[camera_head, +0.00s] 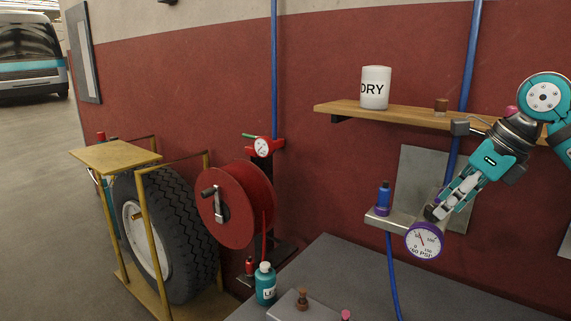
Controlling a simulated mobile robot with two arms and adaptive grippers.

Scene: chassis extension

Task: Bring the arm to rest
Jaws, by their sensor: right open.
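My right arm (500,145) comes in from the right edge, teal and black, and bends down to the left. Its right gripper (436,212) is open and points down at the small metal wall shelf. My left gripper is not in view.
A wooden shelf (420,116) holds a white "DRY" canister (375,88) and a small brown item. A blue bottle (384,195) stands on the metal shelf (382,217). The grey bench (400,285) below is largely clear. A red hose reel (240,205) and tyre (175,230) stand left.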

